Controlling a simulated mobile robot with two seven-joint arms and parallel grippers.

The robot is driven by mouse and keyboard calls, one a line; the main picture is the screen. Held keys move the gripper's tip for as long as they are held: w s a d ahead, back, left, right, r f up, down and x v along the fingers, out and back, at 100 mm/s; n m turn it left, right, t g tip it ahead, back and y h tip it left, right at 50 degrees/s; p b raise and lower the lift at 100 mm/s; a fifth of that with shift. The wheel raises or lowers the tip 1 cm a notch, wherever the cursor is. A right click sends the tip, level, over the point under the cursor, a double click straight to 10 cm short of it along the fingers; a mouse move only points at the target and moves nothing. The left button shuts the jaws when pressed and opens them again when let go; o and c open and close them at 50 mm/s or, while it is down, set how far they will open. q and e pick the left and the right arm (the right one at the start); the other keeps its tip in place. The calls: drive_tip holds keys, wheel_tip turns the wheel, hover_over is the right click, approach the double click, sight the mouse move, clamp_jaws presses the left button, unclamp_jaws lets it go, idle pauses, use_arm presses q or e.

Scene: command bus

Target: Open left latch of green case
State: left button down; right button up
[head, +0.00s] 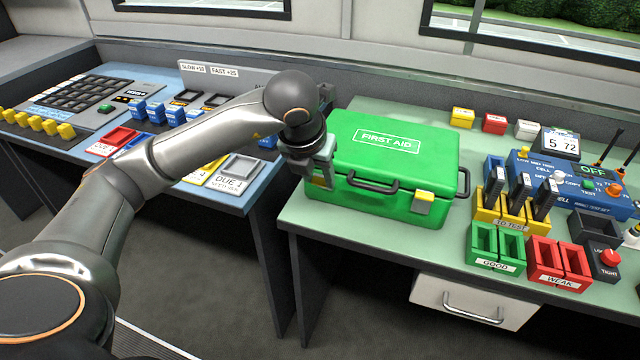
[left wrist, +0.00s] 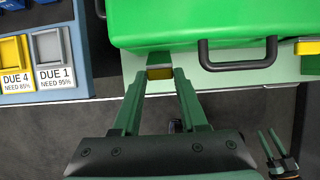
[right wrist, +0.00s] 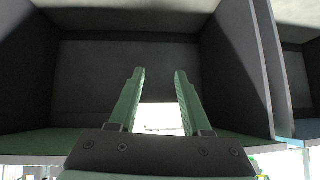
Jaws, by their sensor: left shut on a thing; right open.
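The green first aid case (head: 400,165) stands closed on the pale green table, with a black handle (head: 371,185) on its front. Its right latch (head: 423,202), yellow and grey, shows clear of my arm in the head view. My left gripper (head: 320,172) is at the case's front left corner. In the left wrist view the left gripper (left wrist: 159,78) has its fingertips shut on the left latch (left wrist: 160,72), a yellow and grey piece below the case edge. My right gripper (right wrist: 157,78) is open and empty, away from the case, facing a dark grey compartment.
Right of the case stand yellow (head: 488,212), green (head: 482,242) and red slotted holders (head: 545,262) and a blue tester (head: 570,180). A blue desk with coloured trays (head: 115,141) lies left, beyond a gap. A white drawer (head: 470,302) hangs under the table.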

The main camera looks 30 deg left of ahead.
use_arm(q)
drive_tip(key=shift+s+d+f+t+y+b, duration=0.15)
drive_tip(key=shift+s+f+t+b, duration=0.5)
drive_tip(key=shift+b, duration=1.35)
drive_tip(key=shift+s+t+y+b, duration=0.15)
drive_tip(key=shift+t+b, duration=0.9)
drive_tip(key=shift+b, duration=0.95)
use_arm(e)
drive_tip(key=w+r+n+t+y, duration=0.1)
drive_tip(key=w+r+t, duration=0.2)
drive_tip(key=r, duration=0.7)
drive_tip(key=w+r+n+t+y, duration=0.2)
drive_tip(key=w+r+t, duration=0.2)
drive_tip(key=r+t, duration=0.3)
drive_tip(key=shift+d+r+n+t+y, duration=0.2)
drive_tip(key=shift+r+n+t+y, duration=0.15)
drive_tip(key=shift+r, duration=1.3)
drive_tip(key=shift+w, duration=0.1)
use_arm(q)
drive_tip(key=shift+c, duration=2.2)
unclamp_jaws()
